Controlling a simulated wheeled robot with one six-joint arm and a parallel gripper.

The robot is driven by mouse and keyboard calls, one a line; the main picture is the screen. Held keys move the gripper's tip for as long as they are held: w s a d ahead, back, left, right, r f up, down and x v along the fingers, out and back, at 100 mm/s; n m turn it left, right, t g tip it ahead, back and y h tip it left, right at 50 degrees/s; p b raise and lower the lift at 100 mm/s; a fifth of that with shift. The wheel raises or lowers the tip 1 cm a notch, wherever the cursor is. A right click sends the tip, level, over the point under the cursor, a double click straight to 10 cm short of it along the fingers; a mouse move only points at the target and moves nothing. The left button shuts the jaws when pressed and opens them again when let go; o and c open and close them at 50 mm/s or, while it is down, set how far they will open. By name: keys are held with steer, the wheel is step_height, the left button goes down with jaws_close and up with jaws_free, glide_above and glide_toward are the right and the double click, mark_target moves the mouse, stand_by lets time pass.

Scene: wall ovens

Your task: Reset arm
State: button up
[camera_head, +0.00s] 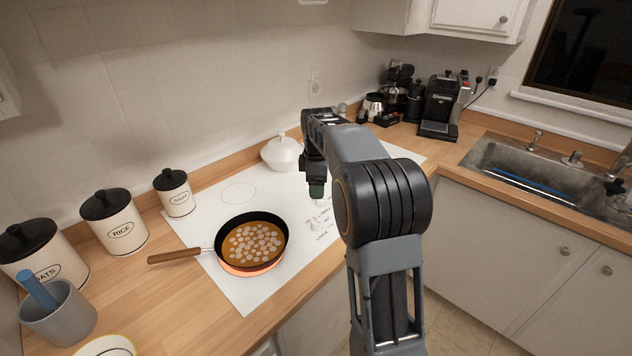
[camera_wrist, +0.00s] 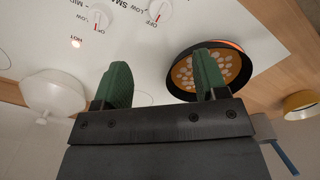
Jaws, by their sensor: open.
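My gripper (camera_wrist: 158,82) shows in the wrist view with its two green fingers apart and nothing between them. In the head view my gripper (camera_head: 316,190) hangs pointing down over the right part of the white cooktop (camera_head: 204,213), to the right of the pan. My arm reaches forward and bends down at the wrist. A dark frying pan (camera_head: 286,233) with a wooden handle sits on a glowing orange burner. It holds brown sauce with pale round slices. In the wrist view the pan (camera_wrist: 176,59) lies behind the right finger, apart from it.
A white lidded pot (camera_head: 282,153) stands at the back of the cooktop. Black-lidded canisters (camera_head: 121,235) and a grey cup (camera_head: 60,318) stand at left. A coffee machine (camera_head: 439,105) stands in the back corner, and a sink (camera_head: 530,170) is at right. Cooktop knobs lie near my gripper.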

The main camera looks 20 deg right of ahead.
steer(key=s+a+f+m+t, duration=0.1)
steer(key=s+a+m, duration=0.4)
steer(key=s, duration=0.6)
steer(key=s+a+m+t, duration=0.2)
steer(key=s+a+m, duration=0.3)
steer(key=s, duration=0.7)
steer(key=shift+a+f+m+t, duration=0.2)
steer(key=shift+f+m+t, duration=0.15)
steer(key=shift+m, duration=0.85)
steer(key=shift+s, duration=0.1)
